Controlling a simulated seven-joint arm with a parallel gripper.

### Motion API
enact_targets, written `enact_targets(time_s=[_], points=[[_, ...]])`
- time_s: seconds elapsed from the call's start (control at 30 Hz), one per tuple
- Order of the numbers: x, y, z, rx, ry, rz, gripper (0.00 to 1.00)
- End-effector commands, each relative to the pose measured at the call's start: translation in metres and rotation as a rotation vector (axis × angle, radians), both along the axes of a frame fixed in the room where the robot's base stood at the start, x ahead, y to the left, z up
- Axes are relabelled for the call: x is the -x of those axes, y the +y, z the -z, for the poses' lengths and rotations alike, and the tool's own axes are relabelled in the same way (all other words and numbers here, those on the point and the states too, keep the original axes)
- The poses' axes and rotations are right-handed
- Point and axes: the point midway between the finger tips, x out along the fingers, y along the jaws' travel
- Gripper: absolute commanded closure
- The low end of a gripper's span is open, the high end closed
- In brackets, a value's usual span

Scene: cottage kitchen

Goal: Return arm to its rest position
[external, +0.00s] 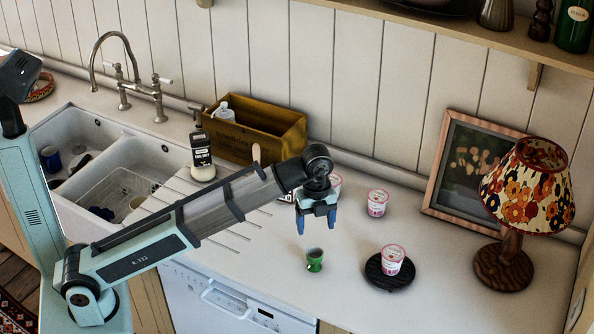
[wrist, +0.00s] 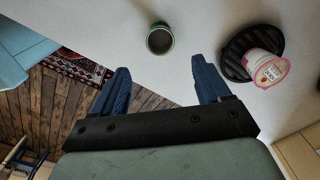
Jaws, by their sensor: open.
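My gripper (external: 317,217) hangs from my outstretched arm above the counter, pointing down, with its blue fingers apart and nothing between them. In the wrist view my gripper (wrist: 160,85) is also open and empty. A small green cup (external: 314,260) stands on the counter near the front edge, below and apart from the fingers. In the wrist view the green cup (wrist: 160,39) lies beyond the fingertips. A white and pink tub (external: 391,260) sits on a round black trivet (external: 376,279) to the right.
Another tub (external: 377,203) stands behind, and one more (external: 335,183) is partly hidden by my wrist. A wooden crate (external: 250,143), soap bottle (external: 202,158) and sink (external: 95,170) are left. A lamp (external: 510,215) and picture frame (external: 470,165) are right. The counter's right front is clear.

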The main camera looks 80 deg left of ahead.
Motion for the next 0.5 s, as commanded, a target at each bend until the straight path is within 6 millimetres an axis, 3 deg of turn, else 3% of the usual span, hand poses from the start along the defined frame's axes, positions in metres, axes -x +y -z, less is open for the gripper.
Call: enact_targets(time_s=[0.33, 0.5], points=[[0.0, -0.001, 0.0, 0.0, -0.001, 0.002, 0.24], [-0.01, -0.026, 0.005, -0.01, -0.019, 0.051, 0.24]])
